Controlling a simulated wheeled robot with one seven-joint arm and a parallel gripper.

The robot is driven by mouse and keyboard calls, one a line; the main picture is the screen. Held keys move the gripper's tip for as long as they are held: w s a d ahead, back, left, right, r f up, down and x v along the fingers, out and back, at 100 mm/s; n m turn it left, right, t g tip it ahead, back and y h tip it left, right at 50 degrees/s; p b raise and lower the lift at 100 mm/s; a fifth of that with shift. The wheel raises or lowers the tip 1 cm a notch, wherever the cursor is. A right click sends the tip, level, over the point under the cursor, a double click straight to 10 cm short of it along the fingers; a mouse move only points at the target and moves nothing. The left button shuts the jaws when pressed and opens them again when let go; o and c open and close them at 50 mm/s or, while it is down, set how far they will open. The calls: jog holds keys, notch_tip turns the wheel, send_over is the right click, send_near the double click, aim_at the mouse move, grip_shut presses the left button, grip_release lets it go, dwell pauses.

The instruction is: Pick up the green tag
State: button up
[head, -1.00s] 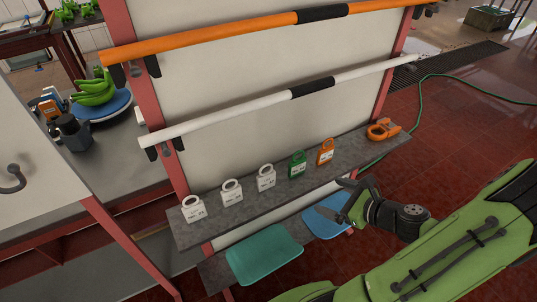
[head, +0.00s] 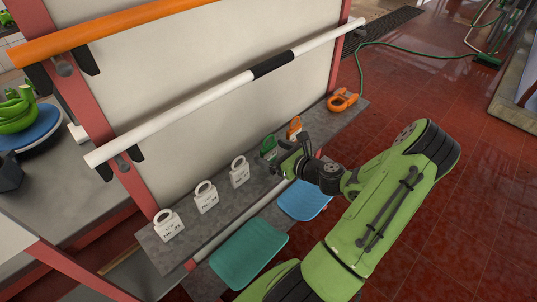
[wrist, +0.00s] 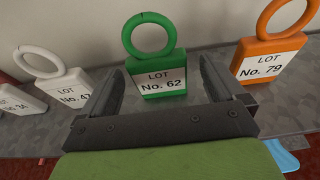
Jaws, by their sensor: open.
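The green tag (wrist: 158,75) stands upright on the grey shelf in the wrist view, with a ring on top and a label reading LOT No. 62. In the head view the green tag (head: 268,146) is partly hidden by my gripper (head: 284,157). In the wrist view my gripper (wrist: 160,88) is open, with one finger to each side of the tag's lower body. I cannot tell whether either finger touches it. Nothing is held.
An orange tag (wrist: 272,58) stands close on the right, and white tags (wrist: 55,82) stand on the left along the shelf (head: 160,250). An orange clamp-like tool (head: 342,99) lies at the shelf's far end. A white rail (head: 215,98) runs above. Teal (head: 248,253) and blue (head: 305,200) trays sit below.

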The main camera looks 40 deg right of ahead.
aim_at(270, 152)
jog(key=b+x, duration=0.1)
jog(key=x, duration=0.3)
jog(key=shift+f, duration=0.1)
jog(key=c, duration=1.2)
jog(key=shift+c, duration=0.2)
notch_tip(270, 152, up, 10)
jog(key=p, duration=0.4)
jog(key=shift+p, duration=0.4)
